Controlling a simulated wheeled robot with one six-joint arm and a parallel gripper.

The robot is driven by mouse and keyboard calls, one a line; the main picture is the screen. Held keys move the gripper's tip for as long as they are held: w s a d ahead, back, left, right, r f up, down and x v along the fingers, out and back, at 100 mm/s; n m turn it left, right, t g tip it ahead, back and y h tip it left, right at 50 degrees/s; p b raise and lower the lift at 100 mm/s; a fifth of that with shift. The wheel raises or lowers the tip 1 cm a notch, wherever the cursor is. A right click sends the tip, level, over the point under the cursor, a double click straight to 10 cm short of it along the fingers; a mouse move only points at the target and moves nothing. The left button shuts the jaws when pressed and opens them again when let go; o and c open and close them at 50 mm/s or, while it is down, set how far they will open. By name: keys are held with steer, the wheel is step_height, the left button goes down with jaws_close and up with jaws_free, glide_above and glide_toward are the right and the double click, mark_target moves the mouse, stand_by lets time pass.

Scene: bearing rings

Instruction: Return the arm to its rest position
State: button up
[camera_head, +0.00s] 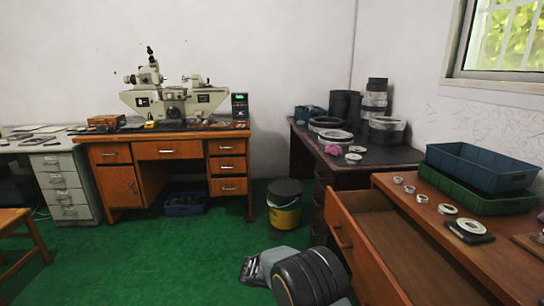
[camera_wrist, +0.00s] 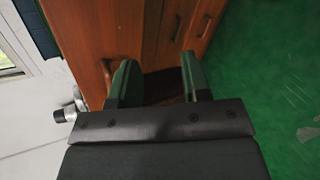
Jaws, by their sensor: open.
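My gripper (camera_wrist: 158,62) shows in the wrist view with its two green-lined fingers apart and nothing between them. It points towards the brown wooden front of a desk (camera_wrist: 125,25), with green floor to the right. In the head view my arm (camera_head: 305,278) is low at the bottom centre, over the green floor and left of the open drawer (camera_head: 395,245). The gripper's fingers cannot be made out clearly there.
The right desk (camera_head: 500,255) carries several bearing rings (camera_head: 448,209), a blue bin (camera_head: 482,167) and a green bin (camera_head: 470,196). A black-and-yellow bucket (camera_head: 284,212) stands behind my arm. The measuring-machine desk (camera_head: 165,150) is at the back.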

steer(key=s+d+r+m+t+y+p, duration=0.1)
steer(key=s+d+r+y+p, duration=0.1)
steer(key=s+r+y+p, duration=0.2)
steer(key=s+d+r+m+t+y+p, duration=0.1)
steer(key=s+r+y+p, duration=0.3)
steer(key=s+r+p, duration=0.6)
steer(key=s+d+r+m+t+y+p, duration=0.1)
steer(key=s+r+p, duration=0.5)
steer(key=r, duration=1.7)
steer(key=d+m+y+p, duration=0.1)
steer(key=d+y+p, duration=0.1)
steer(key=y+p, duration=0.1)
steer(key=shift+s+r+m+y, duration=0.25)
steer(key=shift+s+m+y, duration=0.05)
steer(key=shift+s+y, duration=0.1)
